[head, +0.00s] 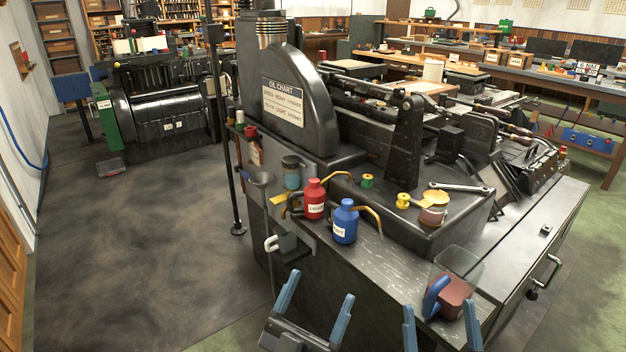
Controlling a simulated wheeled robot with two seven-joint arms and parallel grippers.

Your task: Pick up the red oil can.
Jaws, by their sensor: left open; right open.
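My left gripper (320,287) is open and empty, low in the picture, nearer me than both cans and clear of the red one. My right gripper (439,305) is open at the lower right, far from the red can. A dark red block-like thing (452,296) shows between its fingers in the picture; I cannot tell whether they touch.
A grey-blue jar (291,172) and a funnel (262,179) are behind and left of the red can. A yellow-and-brown tin (433,208), yellow spool (403,200) and wrench (461,187) lie on the raised deck to the right. The floor (150,240) at left is open.

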